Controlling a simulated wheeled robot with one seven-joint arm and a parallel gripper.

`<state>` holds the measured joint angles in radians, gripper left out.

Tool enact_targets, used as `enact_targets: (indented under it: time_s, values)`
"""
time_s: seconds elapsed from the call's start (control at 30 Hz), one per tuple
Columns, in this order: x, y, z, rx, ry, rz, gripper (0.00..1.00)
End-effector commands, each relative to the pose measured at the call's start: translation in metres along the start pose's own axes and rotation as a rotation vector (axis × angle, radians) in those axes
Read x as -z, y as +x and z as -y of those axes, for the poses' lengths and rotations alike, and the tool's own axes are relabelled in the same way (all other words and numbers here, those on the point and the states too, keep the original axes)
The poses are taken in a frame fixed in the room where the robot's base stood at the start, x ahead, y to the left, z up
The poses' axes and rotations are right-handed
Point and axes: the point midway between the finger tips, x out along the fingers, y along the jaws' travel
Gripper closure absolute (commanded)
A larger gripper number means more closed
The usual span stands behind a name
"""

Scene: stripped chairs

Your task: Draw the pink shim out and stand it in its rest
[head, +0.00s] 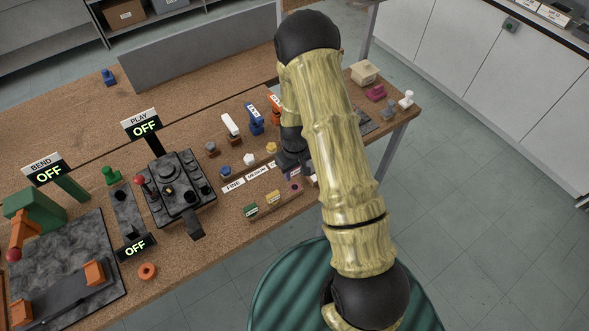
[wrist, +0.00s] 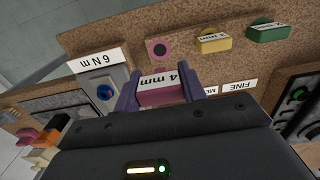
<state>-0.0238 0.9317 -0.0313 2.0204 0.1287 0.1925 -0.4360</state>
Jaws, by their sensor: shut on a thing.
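My gripper (wrist: 160,88) is shut on the pink shim (wrist: 165,95), marked "4 mm", between its two purple fingers in the wrist view. I cannot tell whether the shim touches anything below. Just beyond it, a pink square with a dark round mark (wrist: 158,50) lies in line with the yellow shim (wrist: 213,43) and the green shim (wrist: 267,32). In the head view my gripper (head: 292,165) is low over the bench, right of the yellow shim (head: 273,197) and green shim (head: 250,210). The held shim is not clear there.
A grey block with a blue knob and a "6 Nm" label (wrist: 95,62) stands close left of my gripper in the wrist view. FINE and MEDIUM labels (head: 234,185) lie on the bench. A dark fixture (head: 180,190) with a red knob stands farther left.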

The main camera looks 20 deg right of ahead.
Motion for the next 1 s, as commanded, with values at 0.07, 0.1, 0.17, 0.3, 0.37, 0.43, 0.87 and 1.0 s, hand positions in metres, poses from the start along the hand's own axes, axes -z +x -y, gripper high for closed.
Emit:
enact_targets:
  time_s: [0.07,0.1,0.17,0.3,0.37,0.43,0.87,1.0]
  values:
    - [0.0,0.004,0.0,0.0,0.0,0.0,1.0]
    - [0.0,0.006,0.0,0.0,0.0,0.0,1.0]
    - [0.0,0.011,0.0,0.0,0.0,0.0,1.0]
    - [0.0,0.022,0.0,0.0,0.0,0.0,1.0]
    - [0.0,0.027,0.0,0.0,0.0,0.0,1.0]
    - [0.0,0.033,0.0,0.0,0.001,0.0,1.0]
    - [0.0,0.058,0.0,0.0,0.001,0.0,1.0]
    - [0.0,0.059,0.0,0.0,0.001,0.0,1.0]
